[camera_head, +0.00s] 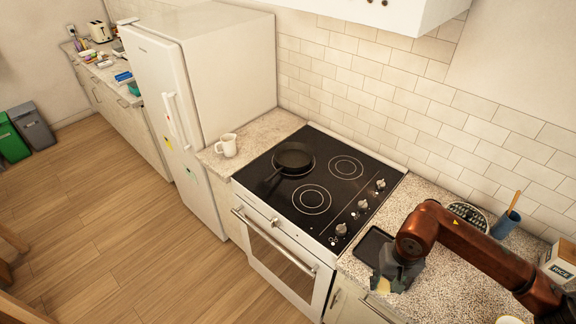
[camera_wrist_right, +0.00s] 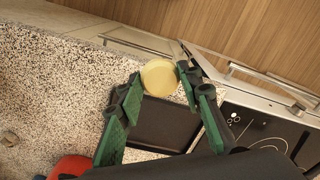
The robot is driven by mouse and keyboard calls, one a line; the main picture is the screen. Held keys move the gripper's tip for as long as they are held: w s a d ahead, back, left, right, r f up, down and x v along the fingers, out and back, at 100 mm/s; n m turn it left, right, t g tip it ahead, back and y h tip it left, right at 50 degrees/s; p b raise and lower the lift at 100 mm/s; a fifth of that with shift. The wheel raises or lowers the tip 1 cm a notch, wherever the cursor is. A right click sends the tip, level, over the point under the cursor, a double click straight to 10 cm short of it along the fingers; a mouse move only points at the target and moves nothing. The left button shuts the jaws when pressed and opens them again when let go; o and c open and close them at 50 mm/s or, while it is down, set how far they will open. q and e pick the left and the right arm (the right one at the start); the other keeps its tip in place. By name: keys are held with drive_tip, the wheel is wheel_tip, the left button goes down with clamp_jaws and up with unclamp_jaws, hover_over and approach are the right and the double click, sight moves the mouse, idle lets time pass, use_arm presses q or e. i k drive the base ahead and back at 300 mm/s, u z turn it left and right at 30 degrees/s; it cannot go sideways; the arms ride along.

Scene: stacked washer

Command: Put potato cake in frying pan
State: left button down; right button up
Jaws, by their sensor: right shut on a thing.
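The black frying pan (camera_head: 294,157) sits on the back left burner of the cooktop, its handle pointing front left. My right gripper (camera_head: 386,280) is over the counter right of the stove, at the near end of a black tray (camera_head: 371,245). In the right wrist view the potato cake (camera_wrist_right: 159,77), round and pale yellow, is between the green-padded fingertips of the right gripper (camera_wrist_right: 160,80). The gripper is shut on it. A bit of the cake shows yellow below the gripper in the head view (camera_head: 383,285). My left gripper is not in view.
The black cooktop (camera_head: 330,200) lies between the tray and a white mug (camera_head: 226,145) on the left counter. A blue utensil cup (camera_head: 505,224) and a box (camera_head: 560,262) stand on the right counter. A tall white fridge (camera_head: 190,100) is left.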

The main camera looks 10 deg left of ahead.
sight(290, 163)
drive_tip(key=u, duration=0.65)
drive_tip(key=i, duration=0.6)
drive_tip(key=u, duration=0.7)
drive_tip(key=i, duration=1.5)
drive_tip(key=z, duration=0.7)
